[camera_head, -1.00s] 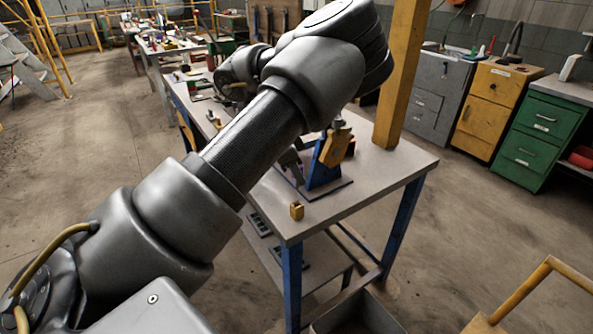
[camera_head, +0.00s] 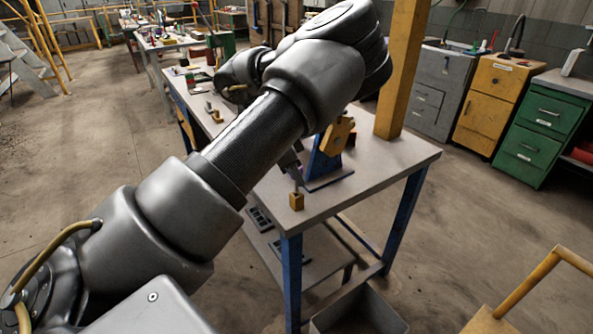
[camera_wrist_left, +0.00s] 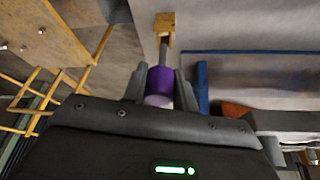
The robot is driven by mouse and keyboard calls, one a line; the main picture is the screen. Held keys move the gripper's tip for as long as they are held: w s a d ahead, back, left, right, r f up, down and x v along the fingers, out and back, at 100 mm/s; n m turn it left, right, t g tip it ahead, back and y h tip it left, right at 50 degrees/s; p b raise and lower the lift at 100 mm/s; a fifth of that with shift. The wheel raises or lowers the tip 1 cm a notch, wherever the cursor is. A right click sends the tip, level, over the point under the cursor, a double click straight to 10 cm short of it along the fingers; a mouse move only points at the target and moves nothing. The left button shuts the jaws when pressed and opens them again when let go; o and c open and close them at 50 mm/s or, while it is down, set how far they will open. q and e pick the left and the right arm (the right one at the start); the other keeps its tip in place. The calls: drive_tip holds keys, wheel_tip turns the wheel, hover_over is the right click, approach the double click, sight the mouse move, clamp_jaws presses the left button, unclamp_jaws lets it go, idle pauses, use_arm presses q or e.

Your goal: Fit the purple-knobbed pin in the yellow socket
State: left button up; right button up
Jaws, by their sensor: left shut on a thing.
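The yellow socket (camera_head: 296,202) is a small block on the near corner of the grey workbench (camera_head: 350,190); it also shows at the top of the left wrist view (camera_wrist_left: 164,20). My left gripper (camera_wrist_left: 160,78) is shut on the purple knob (camera_wrist_left: 160,84) of the pin. The grey shank (camera_wrist_left: 164,46) points away from the gripper to the socket, its end at or just over the socket. I cannot tell whether the tip is inside. In the head view my left gripper (camera_head: 294,174) is just above the socket, with the knob mostly hidden. My right gripper is not in view.
A blue stand (camera_head: 322,165) with a yellow plate (camera_head: 337,136) is on the bench close behind the socket. A yellow post (camera_head: 402,70) rises at the back. Small yellow parts (camera_head: 214,114) lie farther left. The bench's near edge is close to the socket.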

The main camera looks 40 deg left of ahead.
sight(296, 186)
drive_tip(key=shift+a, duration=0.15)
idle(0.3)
